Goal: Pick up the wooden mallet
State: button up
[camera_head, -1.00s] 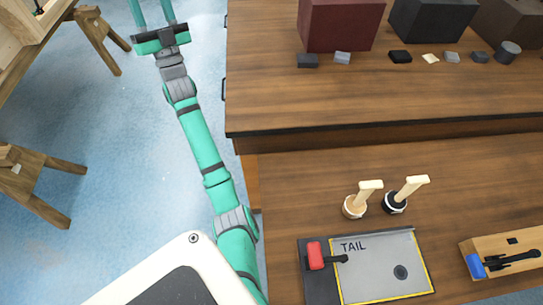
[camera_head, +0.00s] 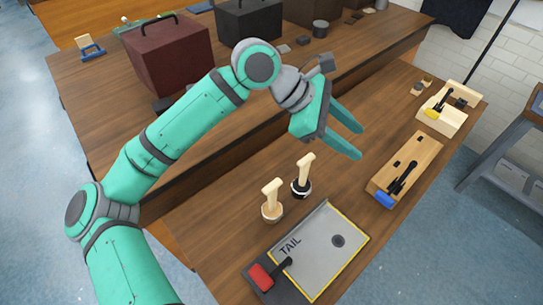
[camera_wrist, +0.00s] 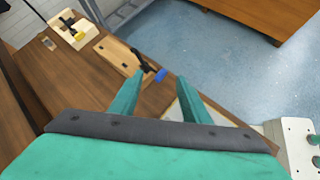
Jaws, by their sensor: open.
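Two mallet-like tools stand upright, handle up, on the near wooden bench in the head view. The wooden mallet (camera_head: 271,200), pale all over, is at the left. A similar tool with a black head (camera_head: 302,177) stands just right of and behind it. My gripper (camera_head: 360,142) is open and empty above the bench, to the right of and apart from both tools, its fingers pointing right. The wrist view shows the open fingers (camera_wrist: 159,78) too; neither tool can be made out there.
A grey board marked TAIL (camera_head: 318,251), with a red-handled clamp (camera_head: 262,277), lies near the tools. A wooden block with a blue-handled clamp (camera_head: 404,168) is at the right, a yellow-handled fixture (camera_head: 442,112) beyond. A maroon box (camera_head: 168,55) stands on the raised bench.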

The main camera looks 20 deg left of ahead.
notch_tip(320, 180, down, 7)
jog(key=s+a+m+g+y, duration=0.1)
jog(key=s+y, duration=0.1)
jog(key=y, duration=0.1)
jog(key=m+y, duration=0.1)
jog(key=y, duration=0.6)
send_over(273, 202)
jog(key=shift+g, duration=0.4)
jog(key=f, duration=0.9)
jog(key=shift+w, duration=0.4)
jog(key=f, duration=0.4)
jog(key=shift+w+a+f, duration=0.15)
jog(key=shift+a+f, duration=0.05)
jog(key=shift+f, duration=0.05)
jog(key=shift+w+d+f, duration=0.1)
jog(key=shift+f, duration=0.45)
jog(key=shift+a+f, duration=0.2)
jog(key=shift+f, duration=0.1)
jog(key=shift+d+f, duration=0.15)
jog(key=shift+f, duration=2.15)
jog(key=shift+c, duration=0.4)
